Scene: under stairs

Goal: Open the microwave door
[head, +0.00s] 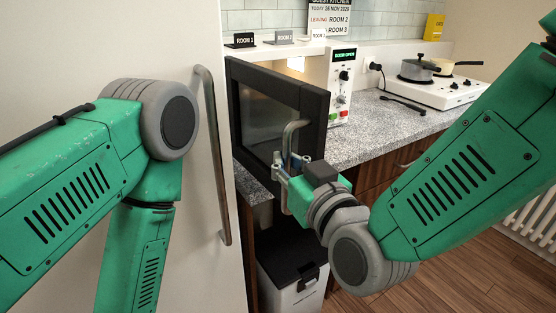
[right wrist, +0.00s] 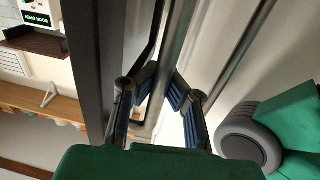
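The microwave (head: 341,85) stands on the counter, and its display reads DOOR OPEN. Its dark-framed door (head: 270,110) with a glass pane is swung out towards me, well away from the front. The bent metal door handle (head: 291,132) is on the door's near side. My right gripper (head: 291,160) is at the handle; in the right wrist view its blue-padded fingers (right wrist: 163,82) close in on the handle bar (right wrist: 174,42) from both sides. The exact contact is partly hidden. My left arm shows at the left, but its gripper is outside the frame.
A tall white door with a long metal handle (head: 211,150) stands close left of the microwave door. A white bin (head: 291,270) is below. The speckled counter (head: 385,125) holds a hob (head: 435,90) with pans. Wooden floor shows at the lower right.

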